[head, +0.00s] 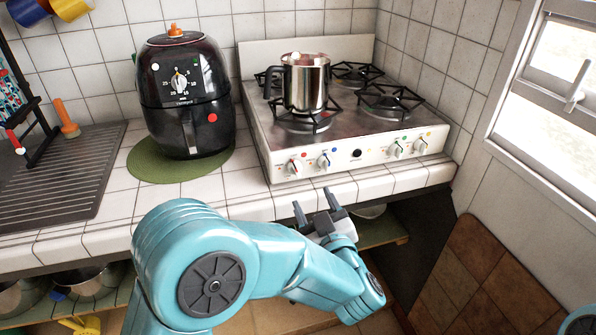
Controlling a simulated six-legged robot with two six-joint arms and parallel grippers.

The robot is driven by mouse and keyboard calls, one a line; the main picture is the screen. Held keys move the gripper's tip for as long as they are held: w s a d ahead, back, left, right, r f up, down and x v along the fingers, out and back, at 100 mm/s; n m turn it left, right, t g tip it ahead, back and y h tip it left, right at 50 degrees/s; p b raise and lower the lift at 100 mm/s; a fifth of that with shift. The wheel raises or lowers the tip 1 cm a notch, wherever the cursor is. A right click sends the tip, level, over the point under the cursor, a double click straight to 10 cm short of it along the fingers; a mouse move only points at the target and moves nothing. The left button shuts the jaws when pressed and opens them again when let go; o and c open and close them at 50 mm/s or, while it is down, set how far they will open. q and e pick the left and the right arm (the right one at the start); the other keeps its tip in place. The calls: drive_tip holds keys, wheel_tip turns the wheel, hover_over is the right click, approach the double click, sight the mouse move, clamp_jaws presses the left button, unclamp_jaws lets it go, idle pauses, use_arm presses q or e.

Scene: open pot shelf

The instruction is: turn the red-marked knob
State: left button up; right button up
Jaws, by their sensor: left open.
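The white stove (345,168) stands on the tiled counter, with a row of knobs on its front panel. The red-marked knob (292,167) is the leftmost one, white, with a red dot beside it. My left gripper (313,201) is open and empty. In the picture it shows below the front panel, just under and slightly right of the red-marked knob, apart from it. Its fingers point up toward the stove. My right gripper is out of the picture.
A blue-marked knob (324,160) sits right beside the red-marked one. A steel pot (306,82) stands on the front left burner. A black air fryer (186,95) stands on a green mat (150,172) to the left. Open shelves with pots lie below the counter.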

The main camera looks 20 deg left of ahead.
sight(297, 171)
use_arm(q)
drive_tip(key=x, duration=1.1)
drive_tip(key=shift+w+a, duration=0.2)
drive_tip(key=shift+a, duration=0.2)
drive_tip(key=c, duration=1)
